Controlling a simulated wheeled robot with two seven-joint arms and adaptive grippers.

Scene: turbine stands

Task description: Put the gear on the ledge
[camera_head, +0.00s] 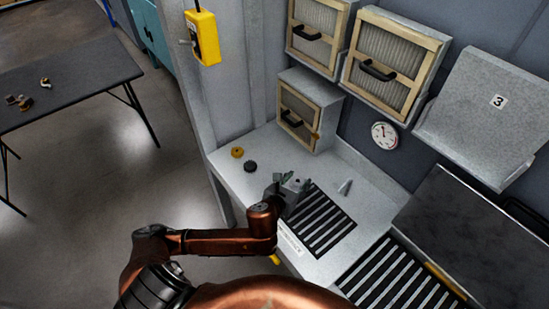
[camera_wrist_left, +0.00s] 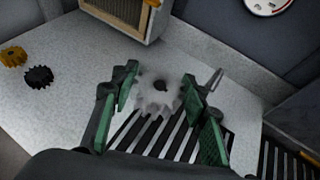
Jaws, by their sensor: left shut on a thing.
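My left gripper (camera_head: 291,186) is over the pale speckled ledge (camera_head: 222,165), near the black slatted grate (camera_head: 322,222). In the left wrist view its green-padded fingers (camera_wrist_left: 160,100) are on either side of a light grey toothed gear (camera_wrist_left: 158,94) with a dark centre hole, and grip it. The gear hides part of the grate; whether it touches the surface below, I cannot tell. A yellow gear (camera_head: 237,152) and a black gear (camera_head: 250,166) lie on the ledge to the left; both also show in the left wrist view. My right gripper is not in view.
A small metal piece (camera_head: 345,186) stands right of the gripper. A wooden-framed filter box (camera_head: 305,110) stands at the back of the ledge. A round gauge (camera_head: 385,135) and a sloped panel marked 3 (camera_head: 480,110) are on the right. A dark table (camera_head: 70,85) stands far left.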

